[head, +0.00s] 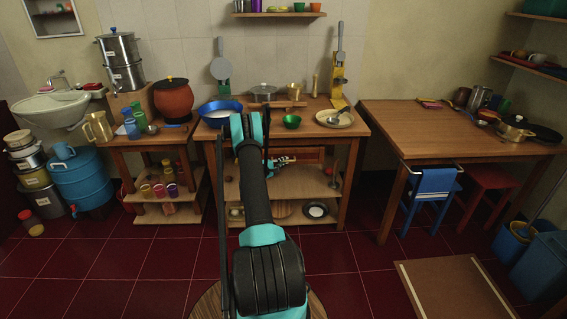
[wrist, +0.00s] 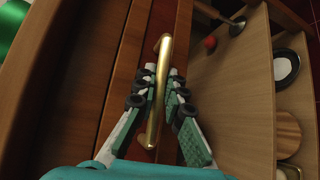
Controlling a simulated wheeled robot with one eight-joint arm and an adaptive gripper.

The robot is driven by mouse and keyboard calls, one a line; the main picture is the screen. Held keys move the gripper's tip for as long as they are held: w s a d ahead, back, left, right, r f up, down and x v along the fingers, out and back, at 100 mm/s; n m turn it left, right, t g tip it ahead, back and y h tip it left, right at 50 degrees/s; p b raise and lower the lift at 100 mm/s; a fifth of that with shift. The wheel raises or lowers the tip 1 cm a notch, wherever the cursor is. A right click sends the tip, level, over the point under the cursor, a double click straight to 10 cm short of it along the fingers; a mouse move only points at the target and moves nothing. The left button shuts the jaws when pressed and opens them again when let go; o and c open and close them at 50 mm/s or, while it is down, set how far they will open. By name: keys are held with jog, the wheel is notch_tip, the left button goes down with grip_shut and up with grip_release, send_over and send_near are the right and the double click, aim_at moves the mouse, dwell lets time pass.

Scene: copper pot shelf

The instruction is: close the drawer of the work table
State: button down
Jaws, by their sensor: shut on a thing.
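The wooden work table (head: 350,126) stands against the back wall in the middle of the head view. Its drawer (head: 312,154) is under the top, partly hidden behind my arm. In the wrist view, a long brass handle (wrist: 165,60) runs along the drawer front. My gripper (wrist: 159,88) has its two fingers on either side of this handle and is shut on it. In the head view, my gripper (head: 280,161) is small and at the drawer's height. How far the drawer stands out from the table is hard to tell.
On the table top are a blue pot (head: 219,113), a green bowl (head: 292,121) and a plate (head: 335,118). Lower shelves (wrist: 225,85) with several items lie below the drawer. A blue chair (head: 433,187) stands to the right. The red floor in front is mostly free.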

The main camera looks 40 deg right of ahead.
jog(key=shift+w+d, duration=0.3)
jog(key=shift+w, duration=0.3)
jog(key=shift+w+d, duration=0.3)
jog(key=shift+w, duration=0.3)
jog(key=c, duration=1.6)
grip_release()
jog(key=v, duration=1.2)
